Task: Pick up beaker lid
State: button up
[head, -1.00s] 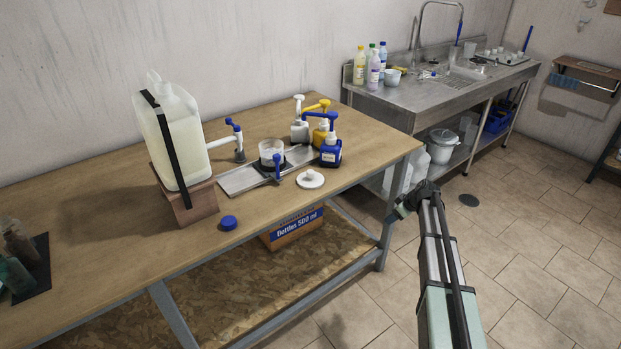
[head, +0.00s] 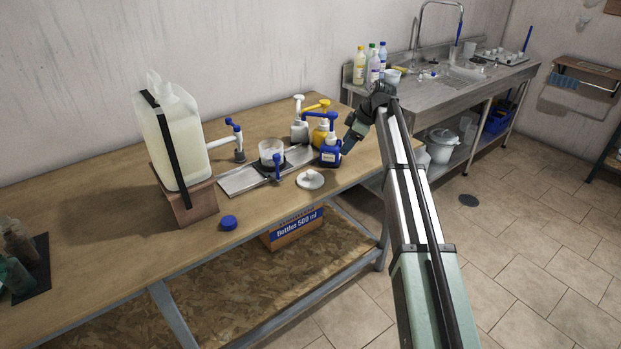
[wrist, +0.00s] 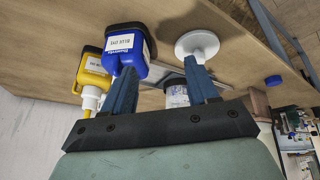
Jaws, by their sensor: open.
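The beaker lid, a white disc with a raised knob (head: 310,180), lies on the wooden table near its front edge. In the wrist view the lid (wrist: 199,44) shows just beyond the right finger's tip, apart from it. My gripper (head: 346,149) hangs above the table's right part, beside the blue pump bottle (head: 331,154) and right of the lid. In the wrist view my gripper (wrist: 162,78) is open with nothing between its fingers. The clear beaker (head: 271,152) stands on a metal tray (head: 238,181) left of the lid; a finger partly hides the beaker in the wrist view.
Yellow (head: 320,134) and white (head: 299,128) pump bottles stand behind the blue one. A large jug (head: 178,135) with a tap sits on a wooden block at left. A blue cap (head: 228,223) lies at the front edge.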

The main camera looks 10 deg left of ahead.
jog(key=n+g, duration=0.1)
jog(key=g, duration=0.1)
send_near(311, 171)
jog(key=a+f, duration=0.1)
jog(key=s+a+f, duration=0.1)
jog(key=f, duration=0.1)
jog(key=shift+h, duration=0.4)
jog(key=shift+w+x, duration=0.15)
jog(key=shift+x, duration=1.15)
jog(key=shift+w+x, duration=0.15)
jog(key=shift+x, duration=1.2)
grip_shut()
